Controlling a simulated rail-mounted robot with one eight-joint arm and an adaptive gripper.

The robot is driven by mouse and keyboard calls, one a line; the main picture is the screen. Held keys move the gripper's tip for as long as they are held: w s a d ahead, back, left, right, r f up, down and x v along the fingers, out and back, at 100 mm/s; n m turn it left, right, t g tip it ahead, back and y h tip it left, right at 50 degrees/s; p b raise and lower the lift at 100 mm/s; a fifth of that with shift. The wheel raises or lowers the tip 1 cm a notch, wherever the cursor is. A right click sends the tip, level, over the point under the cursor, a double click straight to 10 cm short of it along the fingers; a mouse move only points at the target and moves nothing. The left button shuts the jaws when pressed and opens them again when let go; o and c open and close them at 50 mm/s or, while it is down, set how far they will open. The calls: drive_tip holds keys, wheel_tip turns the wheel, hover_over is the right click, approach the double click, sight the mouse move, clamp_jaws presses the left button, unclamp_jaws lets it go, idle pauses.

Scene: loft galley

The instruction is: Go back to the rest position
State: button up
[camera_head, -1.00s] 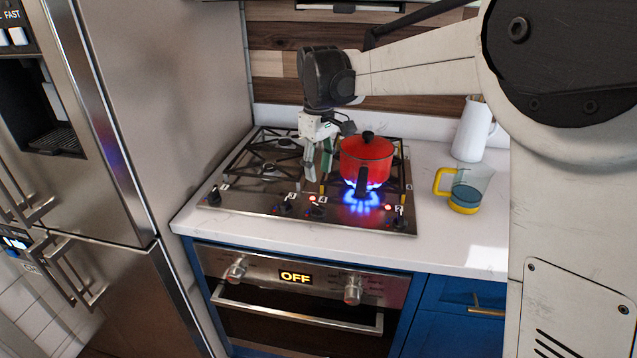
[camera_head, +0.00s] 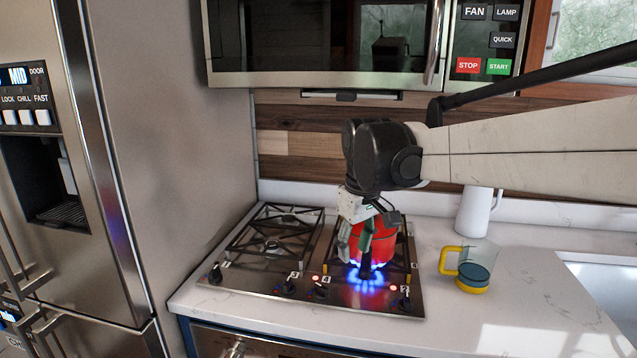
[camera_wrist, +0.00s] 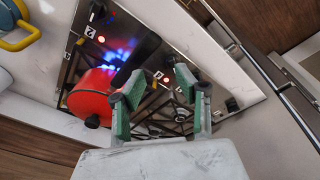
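My gripper (camera_head: 356,236) hangs fingers-down over the cooktop (camera_head: 237,283). In the head view it overlaps the red pot (camera_head: 383,244); I cannot tell from there how far apart they are. In the wrist view the two green-and-grey fingers of my gripper (camera_wrist: 160,80) are spread with nothing between them. The red pot (camera_wrist: 88,100) shows to their left there, with its dark lid knob. The pot stands on a lit burner with blue flames (camera_head: 366,276). My gripper hides part of the pot in the head view.
A glass jug with a yellow handle (camera_head: 474,268) and a white pitcher (camera_head: 474,212) stand right of the cooktop. A microwave (camera_head: 330,45) hangs above. A steel fridge (camera_head: 160,130) stands left. The right front counter (camera_head: 500,325) is clear.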

drive_tip(key=s+d+f+m+t, duration=0.2)
drive_tip(key=s+d, duration=0.4)
drive_tip(key=s, duration=0.5)
drive_tip(key=s+d+f+m+t, duration=0.3)
drive_tip(key=s+d+f+m, duration=0.1)
drive_tip(key=s, duration=0.8)
drive_tip(key=shift+s+d+m, duration=0.3)
drive_tip(key=shift+d+m, duration=0.3)
drive_tip(key=shift+d, duration=0.65)
